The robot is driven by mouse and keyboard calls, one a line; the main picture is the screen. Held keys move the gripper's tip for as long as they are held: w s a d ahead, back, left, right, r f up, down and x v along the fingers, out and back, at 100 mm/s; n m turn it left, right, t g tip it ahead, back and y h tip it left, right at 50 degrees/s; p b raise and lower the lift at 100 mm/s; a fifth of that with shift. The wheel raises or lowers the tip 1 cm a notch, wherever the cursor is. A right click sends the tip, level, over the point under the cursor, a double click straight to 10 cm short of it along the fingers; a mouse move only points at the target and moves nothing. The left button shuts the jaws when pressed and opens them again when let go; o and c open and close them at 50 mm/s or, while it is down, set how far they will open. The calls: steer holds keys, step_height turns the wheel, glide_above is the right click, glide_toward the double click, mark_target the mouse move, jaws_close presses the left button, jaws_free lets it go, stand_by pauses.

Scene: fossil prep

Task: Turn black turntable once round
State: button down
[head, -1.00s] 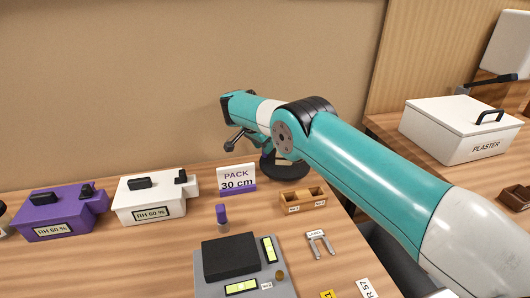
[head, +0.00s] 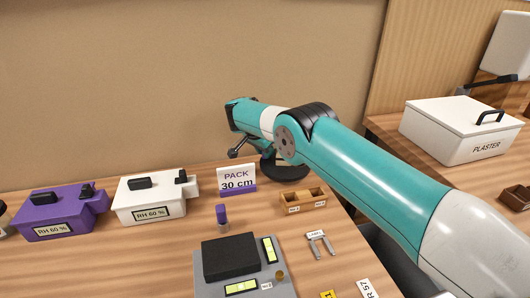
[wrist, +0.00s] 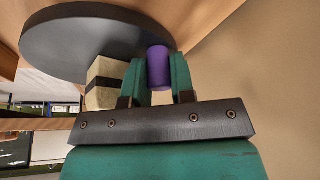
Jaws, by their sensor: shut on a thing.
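A purple upright peg (wrist: 158,66) is at the disc's rim. My gripper (wrist: 159,80) is shut on this peg, with one teal finger on each side. A cream block with a dark band (wrist: 106,82) is at the disc, just left of the fingers. In the head view, my arm hides the peg and the fingers.
The "PACK 30 cm" sign (head: 237,180) and a small wooden box (head: 303,200) stand close in front of the turntable. White (head: 150,202) and purple (head: 62,215) boxes stand left. A grey device (head: 243,268) is in front. The wall rises behind.

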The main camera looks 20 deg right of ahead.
steer(key=shift+s+a+n+b, duration=0.1)
steer(key=shift+s+n+b, duration=0.1)
steer(key=shift+n+b, duration=0.2)
steer(key=c, duration=1.2)
jaws_free()
steer(key=shift+c, duration=0.2)
steer(key=p+v, duration=0.2)
steer(key=v, duration=1.5)
steer(key=shift+s+r, duration=0.25)
steer(key=shift+r, duration=0.05)
